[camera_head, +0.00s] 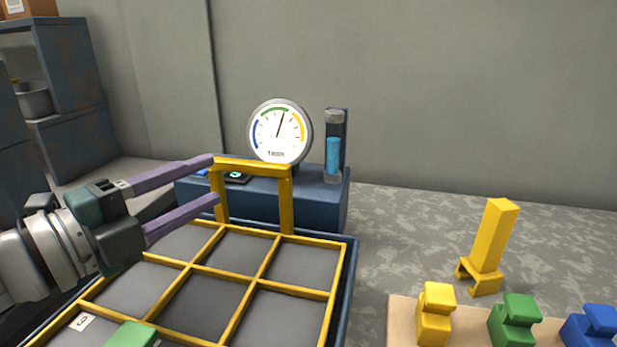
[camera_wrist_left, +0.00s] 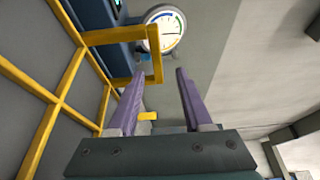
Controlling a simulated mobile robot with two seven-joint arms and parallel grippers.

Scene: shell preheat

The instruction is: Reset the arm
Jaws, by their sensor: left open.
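My left gripper (camera_head: 216,180) comes in from the left in the head view, with two purple fingers apart. Its fingertips are close to the left end of a yellow handle (camera_head: 254,167) that stands up from the back of a yellow grid lid (camera_head: 192,268). In the left wrist view, the open fingers (camera_wrist_left: 160,71) point toward the handle's bar (camera_wrist_left: 155,58), with nothing held between them. I cannot tell whether a finger touches the handle. My right gripper is not in view.
Behind the handle, a blue unit (camera_head: 312,200) carries a round gauge (camera_head: 279,131) and a blue-filled tube (camera_head: 334,155). A green block (camera_head: 132,335) is at the grid's front. Right are a yellow forked piece (camera_head: 490,245) and a board with yellow, green (camera_head: 515,320) and blue blocks.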

